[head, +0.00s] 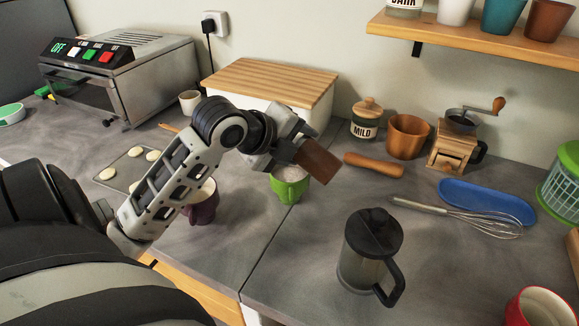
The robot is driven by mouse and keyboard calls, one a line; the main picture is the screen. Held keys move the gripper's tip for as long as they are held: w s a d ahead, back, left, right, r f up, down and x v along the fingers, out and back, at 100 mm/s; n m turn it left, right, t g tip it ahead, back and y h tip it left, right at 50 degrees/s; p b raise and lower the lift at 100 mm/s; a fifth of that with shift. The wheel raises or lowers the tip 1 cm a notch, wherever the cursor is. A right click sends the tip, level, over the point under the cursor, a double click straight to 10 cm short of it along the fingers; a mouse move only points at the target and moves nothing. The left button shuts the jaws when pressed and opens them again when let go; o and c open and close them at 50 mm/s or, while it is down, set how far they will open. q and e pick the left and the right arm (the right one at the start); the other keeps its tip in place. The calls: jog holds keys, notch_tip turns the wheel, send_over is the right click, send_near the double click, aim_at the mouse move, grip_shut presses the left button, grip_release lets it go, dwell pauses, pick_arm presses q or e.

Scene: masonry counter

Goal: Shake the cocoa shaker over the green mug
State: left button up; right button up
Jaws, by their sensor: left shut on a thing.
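The green mug (289,188) stands on the grey counter near the middle of the head view, with pale contents showing at its top. My left gripper (296,151) is shut on the brown cocoa shaker (318,175). The shaker is tilted, its outer end pointing down to the right, and it overlaps the mug's right rim in the picture. The gripper hides part of the mug's opening. I cannot tell the exact height of the shaker above the mug. My right gripper is not in view.
A purple mug (203,207) stands left of the green mug, partly behind my arm. A French press (369,252) stands at front right. A whisk (465,215), blue tray (487,201) and rolling pin (374,164) lie to the right. A bread box (273,82) is behind.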

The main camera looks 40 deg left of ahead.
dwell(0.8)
pick_arm(q)
jog(key=shift+a+f+n+h+b, duration=0.3)
jog(key=shift+f+n+h, duration=0.35)
jog(key=shift+h, duration=0.15)
dwell(1.6)
jog(key=shift+s+a+r+n+t+h, duration=0.15)
jog(key=shift+n+t+h, duration=0.1)
jog(key=shift+n+h, duration=0.25)
jog(key=shift+w+a+n+t+h, duration=0.1)
jog(key=shift+n+t+h, duration=0.2)
jog(key=shift+h, duration=0.2)
dwell(3.8)
